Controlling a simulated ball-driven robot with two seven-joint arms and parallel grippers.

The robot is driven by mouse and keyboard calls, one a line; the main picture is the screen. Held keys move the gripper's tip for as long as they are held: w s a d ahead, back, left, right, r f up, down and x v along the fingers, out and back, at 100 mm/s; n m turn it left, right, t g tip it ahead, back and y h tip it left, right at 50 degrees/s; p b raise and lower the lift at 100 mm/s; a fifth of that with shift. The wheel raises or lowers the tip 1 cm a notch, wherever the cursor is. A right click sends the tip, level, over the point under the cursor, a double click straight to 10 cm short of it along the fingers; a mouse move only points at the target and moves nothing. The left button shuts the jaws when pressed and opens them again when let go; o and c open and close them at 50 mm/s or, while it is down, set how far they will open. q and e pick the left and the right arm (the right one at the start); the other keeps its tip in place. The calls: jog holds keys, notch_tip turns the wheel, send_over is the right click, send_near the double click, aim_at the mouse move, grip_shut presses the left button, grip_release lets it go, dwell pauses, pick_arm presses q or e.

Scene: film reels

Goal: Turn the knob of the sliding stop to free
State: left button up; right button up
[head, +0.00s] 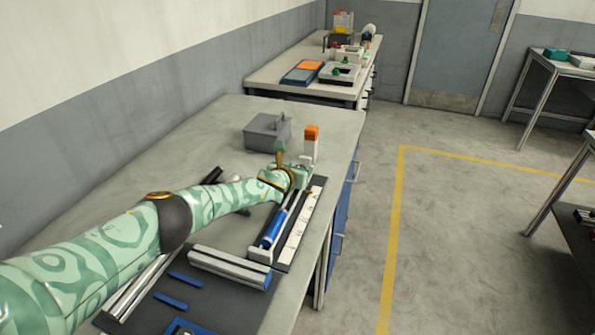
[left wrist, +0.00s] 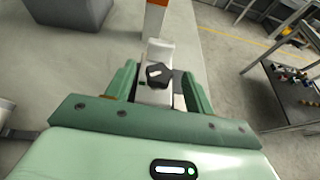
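The black knob (left wrist: 158,74) shows in the left wrist view, on a pale block of the sliding stop (left wrist: 160,55). My left gripper (left wrist: 160,88) is open. Its green fingers stand apart on either side of the knob, with a gap visible on both sides; I cannot tell how far above it they are. In the head view my left gripper (head: 292,178) is over the far end of a fixture with a white strip (head: 298,232) and a blue cylinder (head: 271,236). The knob is hidden there by my gripper. My right gripper is not in view.
A white post with an orange top (head: 311,138) stands just beyond my left gripper. A grey lidded box (head: 267,132) is behind it to the left. A grey rail block (head: 230,267) lies on the dark mat nearby. The workbench (head: 190,135) is clear at the far left.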

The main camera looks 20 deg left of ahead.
pick_arm(q)
jog(key=c, duration=0.9)
